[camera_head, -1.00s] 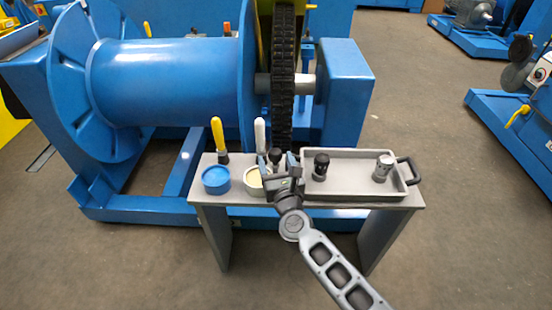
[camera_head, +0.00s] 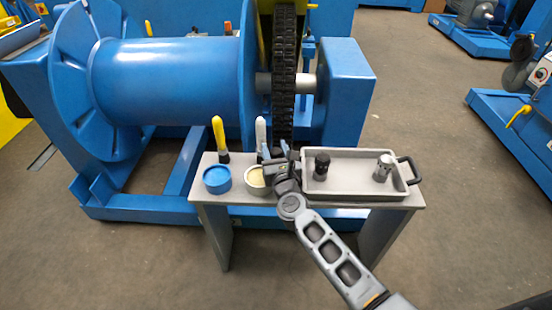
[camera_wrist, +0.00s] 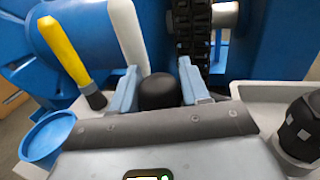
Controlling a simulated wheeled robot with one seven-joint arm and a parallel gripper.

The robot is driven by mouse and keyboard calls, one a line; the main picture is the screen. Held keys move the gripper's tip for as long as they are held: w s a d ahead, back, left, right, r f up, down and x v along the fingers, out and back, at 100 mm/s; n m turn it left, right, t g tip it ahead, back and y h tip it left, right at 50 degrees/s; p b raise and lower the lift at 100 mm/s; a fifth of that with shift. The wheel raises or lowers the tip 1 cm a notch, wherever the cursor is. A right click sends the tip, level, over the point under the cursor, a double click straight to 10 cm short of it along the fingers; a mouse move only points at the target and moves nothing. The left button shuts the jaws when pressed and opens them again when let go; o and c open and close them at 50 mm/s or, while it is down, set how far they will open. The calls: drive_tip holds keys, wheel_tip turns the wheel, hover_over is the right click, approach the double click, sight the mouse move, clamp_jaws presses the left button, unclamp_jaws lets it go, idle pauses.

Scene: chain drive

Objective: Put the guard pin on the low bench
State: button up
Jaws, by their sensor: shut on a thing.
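My gripper (camera_head: 276,152) is over the back edge of the low bench (camera_head: 236,198), left of the tray. In the wrist view its two pale blue fingers (camera_wrist: 158,88) are shut on a dark round-topped piece (camera_wrist: 158,94), which I take to be the guard pin. Only its black top shows clearly; its lower part is hidden by my gripper. I cannot tell whether it touches the bench.
A grey tray (camera_head: 350,187) on the bench's right holds a black-topped piece (camera_head: 321,163) and a grey-topped piece (camera_head: 383,167). A blue tin (camera_head: 217,181), a cream tin (camera_head: 255,184), a yellow-handled brush (camera_head: 219,135) and a white handle (camera_head: 260,135) stand left. The chain (camera_head: 283,80) rises behind.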

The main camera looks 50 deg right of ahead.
drive_tip(key=c, duration=0.5)
drive_tip(key=shift+r, duration=0.1)
